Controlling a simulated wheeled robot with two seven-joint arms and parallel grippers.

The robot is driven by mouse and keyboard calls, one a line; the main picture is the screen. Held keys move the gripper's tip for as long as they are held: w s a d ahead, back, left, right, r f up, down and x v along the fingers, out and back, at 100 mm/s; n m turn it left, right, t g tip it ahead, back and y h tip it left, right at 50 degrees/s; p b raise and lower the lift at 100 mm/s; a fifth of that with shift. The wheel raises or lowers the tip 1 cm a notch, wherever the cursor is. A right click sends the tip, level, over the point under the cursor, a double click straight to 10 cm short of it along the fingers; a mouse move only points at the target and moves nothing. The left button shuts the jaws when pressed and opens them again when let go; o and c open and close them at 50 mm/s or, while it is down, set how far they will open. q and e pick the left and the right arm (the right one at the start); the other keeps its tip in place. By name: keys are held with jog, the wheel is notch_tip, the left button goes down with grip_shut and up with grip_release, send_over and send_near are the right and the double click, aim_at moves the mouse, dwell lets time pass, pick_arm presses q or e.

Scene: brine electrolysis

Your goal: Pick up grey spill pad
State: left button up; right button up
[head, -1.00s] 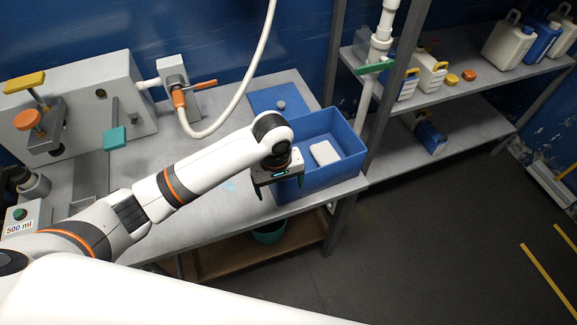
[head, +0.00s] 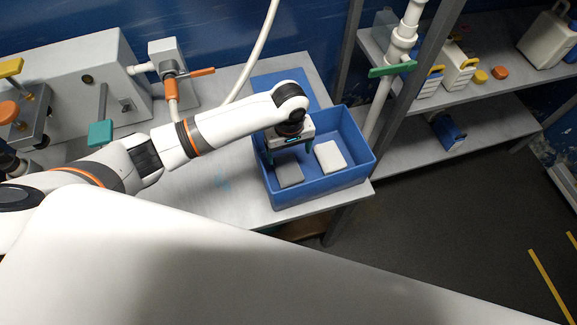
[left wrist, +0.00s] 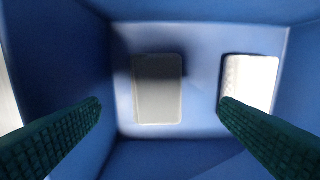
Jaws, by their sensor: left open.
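The grey spill pad (head: 289,174) lies flat in the left part of the blue bin (head: 330,189). In the left wrist view, the grey pad (left wrist: 158,89) lies on the bin floor, between the lines of the two fingers. A white pad (head: 330,156) lies to its right, and it also shows in the left wrist view (left wrist: 249,82). My left gripper (head: 289,156) is open and empty, above the bin and pointing down. Its green fingers (left wrist: 160,103) are apart, with the right fingertip overlapping the white pad's edge in the picture. My right gripper is not in view.
The bin walls surround both pads. A blue lid (head: 270,84) lies behind the bin on the grey bench (head: 222,190). A white pipe with a green valve handle (head: 391,69) stands right of the bin. Shelves with jugs (head: 458,66) are at the right.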

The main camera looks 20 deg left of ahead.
aim_at(288, 168)
pick_arm(q)
jog(key=shift+f, duration=1.2)
jog(key=f, duration=0.2)
jog(key=f+p, duration=0.1)
jog(key=shift+s+a+f, duration=0.1)
jog(key=shift+s+f, duration=0.2)
jog(key=shift+f, duration=0.65)
jog(key=c, duration=1.1)
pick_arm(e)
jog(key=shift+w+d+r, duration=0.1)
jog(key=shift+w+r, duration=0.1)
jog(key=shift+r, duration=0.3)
